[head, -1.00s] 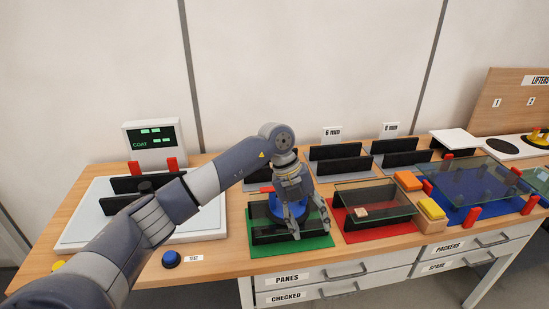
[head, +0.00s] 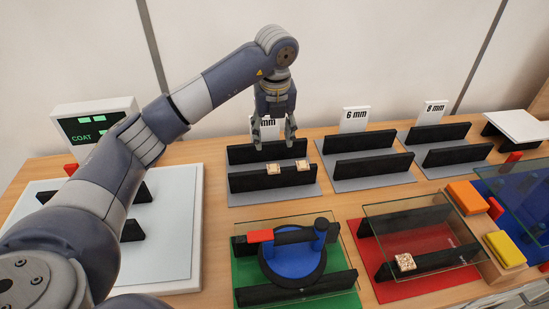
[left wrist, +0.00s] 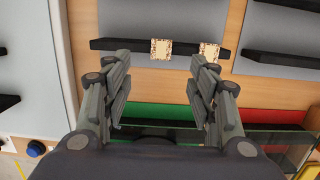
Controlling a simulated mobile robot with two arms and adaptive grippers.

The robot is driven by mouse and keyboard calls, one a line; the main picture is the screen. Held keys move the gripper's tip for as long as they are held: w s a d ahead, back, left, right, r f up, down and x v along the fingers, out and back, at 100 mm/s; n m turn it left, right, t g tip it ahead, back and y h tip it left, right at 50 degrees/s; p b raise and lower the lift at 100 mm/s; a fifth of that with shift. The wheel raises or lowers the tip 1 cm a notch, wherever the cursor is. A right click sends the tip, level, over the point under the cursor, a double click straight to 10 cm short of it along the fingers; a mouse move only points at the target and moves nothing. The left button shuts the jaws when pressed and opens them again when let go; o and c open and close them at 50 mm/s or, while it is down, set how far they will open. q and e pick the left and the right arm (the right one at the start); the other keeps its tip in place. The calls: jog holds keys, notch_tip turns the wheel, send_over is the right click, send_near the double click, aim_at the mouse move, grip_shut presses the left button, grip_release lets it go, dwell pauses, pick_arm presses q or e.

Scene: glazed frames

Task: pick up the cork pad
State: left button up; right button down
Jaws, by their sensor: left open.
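Two small cork pads sit on the front black bar of the nearest grey rack (head: 240,200), a left one (head: 273,169) and a right one (head: 303,165). They also show in the left wrist view, the left pad (left wrist: 160,49) between my fingers' lines and the right pad (left wrist: 209,52) beyond the right finger, partly hidden by it. A third cork pad (head: 405,262) lies at the red mat's front bar. My left gripper (head: 276,142) is open and empty, pointing down above the rack, apart from the pads. My right gripper is out of view.
A blue suction lifter (head: 293,268) with a red lever sits on glass over the green mat (head: 246,270). A glass pane (head: 420,222) spans the red mat (head: 380,288). Orange (head: 466,197) and yellow (head: 505,248) blocks stand right. More racks stand behind.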

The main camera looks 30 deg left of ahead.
aim_at(273, 168)
pick_arm(q)
notch_tip(273, 168, down, 4)
jog(key=shift+a+f+p, duration=0.15)
jog(key=shift+f+p, duration=0.05)
jog(key=shift+p, duration=0.65)
jog(key=shift+w+f, duration=0.1)
jog(key=shift+f, duration=0.3)
jog(key=shift+w+f+p, duration=0.2)
jog(key=shift+f+p, duration=0.95)
jog(key=shift+f, duration=0.1)
notch_tip(273, 168, down, 2)
jog(key=shift+w+f+p, duration=0.1)
jog(key=shift+p, duration=0.25)
jog(key=shift+a+f, duration=0.1)
jog(key=shift+f, duration=0.3)
jog(key=shift+w, duration=0.1)
jog(key=shift+c, duration=0.8)
jog(key=c, duration=0.6)
jog(key=shift+o, duration=0.2)
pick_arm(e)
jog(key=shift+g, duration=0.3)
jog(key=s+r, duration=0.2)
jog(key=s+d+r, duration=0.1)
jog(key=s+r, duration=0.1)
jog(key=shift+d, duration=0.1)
